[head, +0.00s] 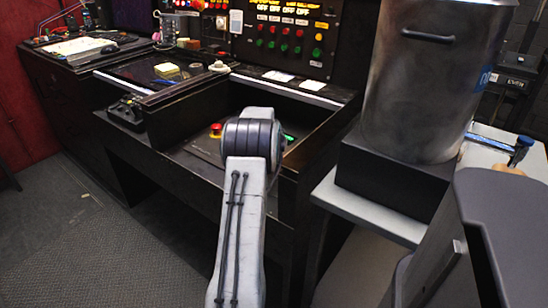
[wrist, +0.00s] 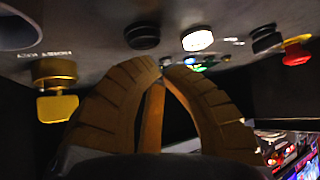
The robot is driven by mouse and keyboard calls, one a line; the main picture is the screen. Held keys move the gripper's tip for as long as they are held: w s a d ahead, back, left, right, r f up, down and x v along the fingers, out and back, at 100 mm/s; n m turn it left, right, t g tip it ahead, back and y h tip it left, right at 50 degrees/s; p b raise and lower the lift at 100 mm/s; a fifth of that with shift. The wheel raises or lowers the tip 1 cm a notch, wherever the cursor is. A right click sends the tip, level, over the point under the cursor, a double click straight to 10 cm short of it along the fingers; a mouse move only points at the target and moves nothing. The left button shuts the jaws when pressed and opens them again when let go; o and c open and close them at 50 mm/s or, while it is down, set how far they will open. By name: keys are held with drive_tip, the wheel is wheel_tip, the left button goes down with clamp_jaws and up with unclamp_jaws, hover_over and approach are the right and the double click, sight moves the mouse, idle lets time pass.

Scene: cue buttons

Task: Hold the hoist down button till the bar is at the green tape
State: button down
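My gripper (wrist: 162,66) shows in the wrist view, its tan ribbed fingers curving together until the tips meet or nearly meet, with nothing visible held. In the head view my arm's end hides the gripper over the recessed panel. The wrist view shows a white button (wrist: 198,40), a black button (wrist: 142,36), another black button (wrist: 266,38) and a red button (wrist: 298,48) beyond the fingertips. I cannot tell which is hoist down, nor whether the tips touch anything. A small green piece (head: 290,138) shows beside my arm; I cannot tell if it is tape. No bar is clearly visible.
A red button on a yellow base (head: 215,130) sits left of my arm. A gold knob (wrist: 54,72) hangs at the wrist view's left. A large metal drum (head: 420,80) stands right. An upright panel (head: 290,35) with lit buttons is behind. Open floor (head: 110,250) lies left.

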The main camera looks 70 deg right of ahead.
drive_tip(key=shift+f, duration=0.2)
drive_tip(key=shift+f+b, duration=0.25)
drive_tip(key=shift+b, duration=0.2)
drive_tip(key=shift+f+b, duration=0.4)
drive_tip(key=shift+f, duration=0.1)
idle(2.1)
drive_tip(key=shift+r, duration=0.15)
idle(3.9)
drive_tip(key=shift+r+p, duration=0.5)
drive_tip(key=shift+r, duration=0.3)
